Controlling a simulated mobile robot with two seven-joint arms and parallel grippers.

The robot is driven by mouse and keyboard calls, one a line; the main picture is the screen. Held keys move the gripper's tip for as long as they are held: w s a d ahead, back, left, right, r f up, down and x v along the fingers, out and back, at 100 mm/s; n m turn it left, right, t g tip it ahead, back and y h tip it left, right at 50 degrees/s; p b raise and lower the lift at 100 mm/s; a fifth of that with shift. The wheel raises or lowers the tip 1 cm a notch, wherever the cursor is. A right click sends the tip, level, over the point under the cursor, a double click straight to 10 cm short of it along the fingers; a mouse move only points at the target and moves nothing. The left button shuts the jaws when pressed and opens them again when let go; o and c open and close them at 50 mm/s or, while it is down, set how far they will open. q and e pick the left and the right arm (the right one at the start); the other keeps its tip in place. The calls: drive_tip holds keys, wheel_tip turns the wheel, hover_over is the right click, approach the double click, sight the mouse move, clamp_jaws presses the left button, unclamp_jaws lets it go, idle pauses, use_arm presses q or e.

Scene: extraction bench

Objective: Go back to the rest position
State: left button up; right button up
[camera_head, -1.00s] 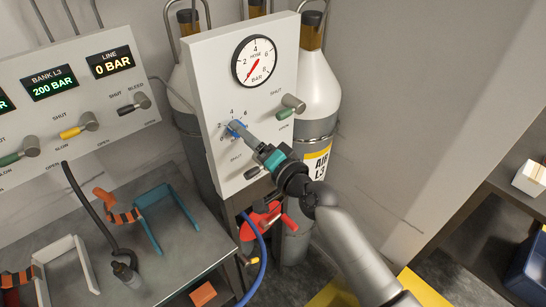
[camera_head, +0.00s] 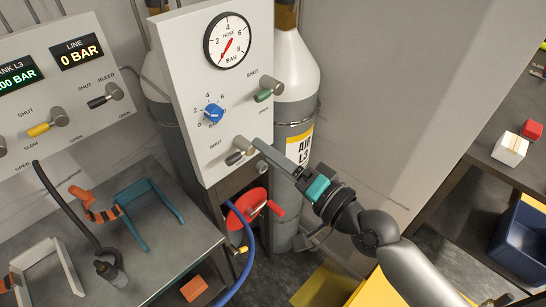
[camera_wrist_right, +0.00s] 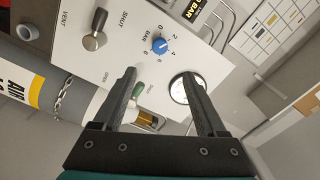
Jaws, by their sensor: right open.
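My right gripper (camera_head: 268,155) is in front of the lower right part of the white hose panel (camera_head: 180,90), beside the lower shut valve lever (camera_head: 236,156). In the right wrist view its two fingers (camera_wrist_right: 165,85) are apart with nothing between them. The blue regulator knob (camera_head: 212,113) is clear of the gripper and also shows in the right wrist view (camera_wrist_right: 159,46). The hose gauge (camera_head: 228,41) sits at the panel's top. My left gripper is not in view.
A gas cylinder (camera_head: 297,80) stands behind the panel. A red hose reel (camera_head: 246,205) with a blue hose is below it. A metal bench (camera_head: 165,245) with teal and white frames is at left. A shelf with a blue bin (camera_head: 522,245) is at right.

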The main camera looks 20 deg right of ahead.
idle(0.5)
drive_tip(key=d+f+g+h+b, duration=0.1)
drive_tip(key=d+f+h+b, duration=0.1)
drive_tip(key=f, duration=0.8)
drive_tip(key=d+f+g+h+b, duration=0.1)
drive_tip(key=d+f+h+b, duration=0.15)
drive_tip(key=f, duration=0.85)
drive_tip(key=s+d+f+n+g+h+b, duration=0.1)
drive_tip(key=s+f+g+b, duration=0.15)
drive_tip(key=f, duration=0.55)
drive_tip(key=s+d+f+n+g+h+b, duration=0.1)
drive_tip(key=s+d+f, duration=0.15)
drive_tip(key=f, duration=0.55)
drive_tip(key=s+f+n+g+b, duration=0.1)
drive_tip(key=s+f+b, duration=0.15)
drive_tip(key=f, duration=0.55)
drive_tip(key=s+f+n+g+h+b, duration=0.2)
drive_tip(key=s+f+n+g+b, duration=0.4)
drive_tip(key=s+f, duration=1.8)
drive_tip(key=s+g+b, duration=0.1)
drive_tip(key=s+g, duration=0.1)
drive_tip(key=s, duration=0.2)
drive_tip(key=shift+d+f, duration=0.35)
drive_tip(key=shift+d, duration=0.05)
